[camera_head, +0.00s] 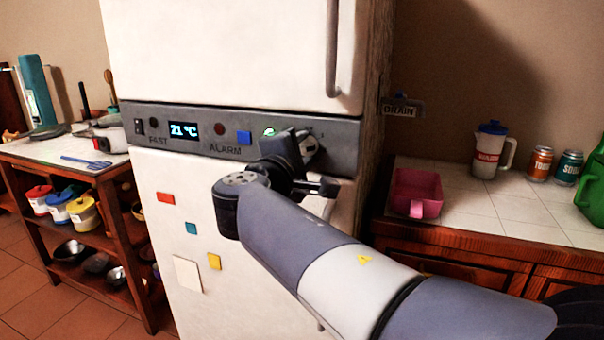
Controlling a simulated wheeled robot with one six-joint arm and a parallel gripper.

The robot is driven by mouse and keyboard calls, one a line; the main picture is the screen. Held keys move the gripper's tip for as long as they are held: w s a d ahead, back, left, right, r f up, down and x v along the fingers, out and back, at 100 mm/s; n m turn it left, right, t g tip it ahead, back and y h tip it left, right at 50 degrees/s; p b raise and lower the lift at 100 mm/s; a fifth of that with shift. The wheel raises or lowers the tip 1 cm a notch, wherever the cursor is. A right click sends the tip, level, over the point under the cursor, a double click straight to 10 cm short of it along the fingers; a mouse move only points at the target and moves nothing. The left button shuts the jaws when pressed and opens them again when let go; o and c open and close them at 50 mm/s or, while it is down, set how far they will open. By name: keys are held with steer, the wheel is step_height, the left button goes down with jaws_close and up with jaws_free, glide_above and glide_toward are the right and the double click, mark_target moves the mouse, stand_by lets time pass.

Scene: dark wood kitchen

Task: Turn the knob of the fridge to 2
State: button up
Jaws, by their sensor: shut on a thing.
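The white fridge (230,50) stands in the middle of the view with a grey control panel (180,130) across its front. My gripper (308,147) is at the right part of the panel, shut on the fridge knob. My wrist and gripper hide most of the knob and its scale, so I cannot read which number it points to.
A counter at the right holds a pink container (416,192), a pitcher (492,150), cans (540,164) and a green jug (592,185). A wooden shelf unit (95,215) stands at the left. A vertical handle (332,50) sticks out above the panel.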

steer(key=m+b, duration=0.3)
steer(key=shift+f, duration=0.2)
steer(key=shift+r+m+b, duration=0.15)
steer(key=shift+m+b, duration=0.65)
steer(key=shift+b, duration=0.15)
steer(key=o, duration=0.9)
steer(key=shift+r, duration=0.1)
steer(key=shift+o, duration=0.2)
steer(key=v, duration=1)
steer(key=shift+s+p, duration=0.35)
steer(key=shift+s, duration=0.05)
steer(key=shift+w+a, duration=0.1)
steer(key=shift+w, duration=0.05)
